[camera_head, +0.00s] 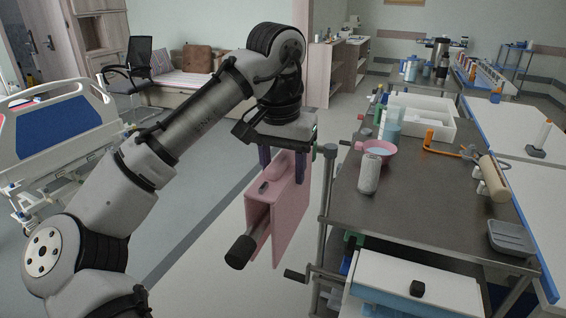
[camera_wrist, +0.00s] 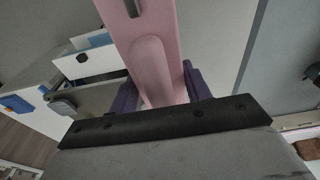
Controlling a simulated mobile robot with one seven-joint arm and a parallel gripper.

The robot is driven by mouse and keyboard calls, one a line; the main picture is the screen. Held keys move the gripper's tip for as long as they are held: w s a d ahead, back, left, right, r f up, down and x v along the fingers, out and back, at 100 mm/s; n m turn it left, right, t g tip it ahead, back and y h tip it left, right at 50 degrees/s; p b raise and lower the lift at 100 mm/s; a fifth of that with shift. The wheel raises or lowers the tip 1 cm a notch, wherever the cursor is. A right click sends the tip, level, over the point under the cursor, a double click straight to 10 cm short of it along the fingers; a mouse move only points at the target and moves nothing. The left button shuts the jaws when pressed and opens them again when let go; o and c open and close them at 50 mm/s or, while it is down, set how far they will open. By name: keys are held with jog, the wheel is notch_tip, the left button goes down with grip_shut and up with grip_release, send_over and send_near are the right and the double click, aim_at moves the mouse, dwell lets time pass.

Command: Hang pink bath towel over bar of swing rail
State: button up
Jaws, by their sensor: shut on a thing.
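The pink bath towel (camera_head: 290,215) hangs beside the left edge of the cart, folded with two panels facing down. My gripper (camera_head: 283,174) is above it, its two purple fingers pointing down and shut on the towel's upper part. In the wrist view the towel (camera_wrist: 152,60) runs between the fingers (camera_wrist: 160,90). A dark, thick round bar end (camera_head: 240,252), apparently of the swing rail, sticks out toward the camera between the towel's lower panels. The rest of that bar is hidden by the towel, so I cannot tell whether the fold rests on it. A small dark piece (camera_head: 264,187) shows on the towel.
The metal cart (camera_head: 420,205) stands close on the right, holding a white cup (camera_head: 369,174), a pink bowl (camera_head: 381,148), bottles and a white tray. A crank handle (camera_head: 295,275) sticks out at its left. A bed (camera_head: 55,125) is at the far left. Open floor lies between.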

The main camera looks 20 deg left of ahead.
jog(key=shift+f+b, duration=0.65)
jog(key=shift+f, duration=1.1)
jog(key=o, duration=1.6)
jog(key=shift+c, duration=0.2)
jog(key=r, duration=0.4)
jog(key=s+r, duration=0.1)
jog(key=r, duration=0.4)
jog(key=r+p, duration=0.1)
jog(key=r, duration=0.3)
jog(key=shift+s+r, duration=0.35)
